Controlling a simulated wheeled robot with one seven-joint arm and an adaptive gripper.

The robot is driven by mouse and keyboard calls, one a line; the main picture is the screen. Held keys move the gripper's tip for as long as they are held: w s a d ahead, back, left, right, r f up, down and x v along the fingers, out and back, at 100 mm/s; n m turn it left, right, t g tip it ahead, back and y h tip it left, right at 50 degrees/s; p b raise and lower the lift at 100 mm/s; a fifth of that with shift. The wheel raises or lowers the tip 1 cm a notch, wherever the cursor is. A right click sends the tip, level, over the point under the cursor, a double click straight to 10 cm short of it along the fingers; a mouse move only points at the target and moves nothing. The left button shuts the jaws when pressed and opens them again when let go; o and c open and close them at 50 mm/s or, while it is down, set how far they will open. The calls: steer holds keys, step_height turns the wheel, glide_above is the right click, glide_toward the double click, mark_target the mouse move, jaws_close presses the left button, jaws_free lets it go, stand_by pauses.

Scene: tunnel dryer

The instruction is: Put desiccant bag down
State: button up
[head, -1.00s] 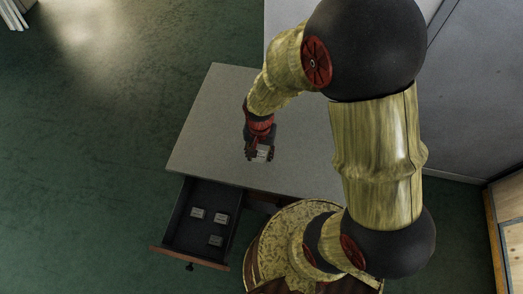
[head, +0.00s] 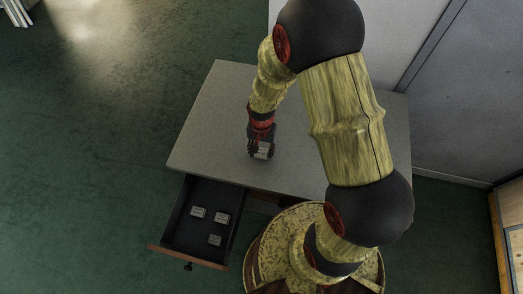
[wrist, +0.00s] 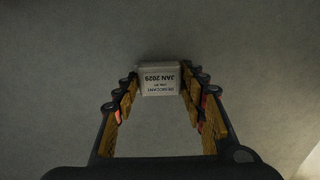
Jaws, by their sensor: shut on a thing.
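The desiccant bag (wrist: 160,80) is a small pale packet with printed text that reads upside down as desiccant and JAN 2029 in the wrist view. My gripper (wrist: 160,88) is shut on it, with the fingers at its left and right sides. In the head view my gripper (head: 261,150) points down over the grey tabletop (head: 215,130) with the bag (head: 261,154) at its tips. I cannot tell whether the bag touches the tabletop.
An open drawer (head: 185,245) at the front left holds three similar small packets, including one at its left (head: 198,212). The tabletop around my gripper is clear. A grey cabinet (head: 455,90) stands at the back right.

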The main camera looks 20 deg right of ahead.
steer(key=shift+f, duration=0.2)
steer(key=o, duration=1.1)
steer(key=shift+o, duration=0.2)
steer(key=shift+r, duration=0.15)
step_height(320, 180, up, 12)
steer(key=p, duration=0.3)
step_height(320, 180, up, 17)
steer(key=n+t, duration=0.3)
glide_above(261, 152)
steer(key=s, duration=0.4)
steer(key=s+r+n+t, duration=0.2)
steer(key=s+r+n, duration=0.2)
steer(key=s+r, duration=0.6)
steer(key=shift+r+t, duration=0.3)
steer(key=shift+r, duration=0.55)
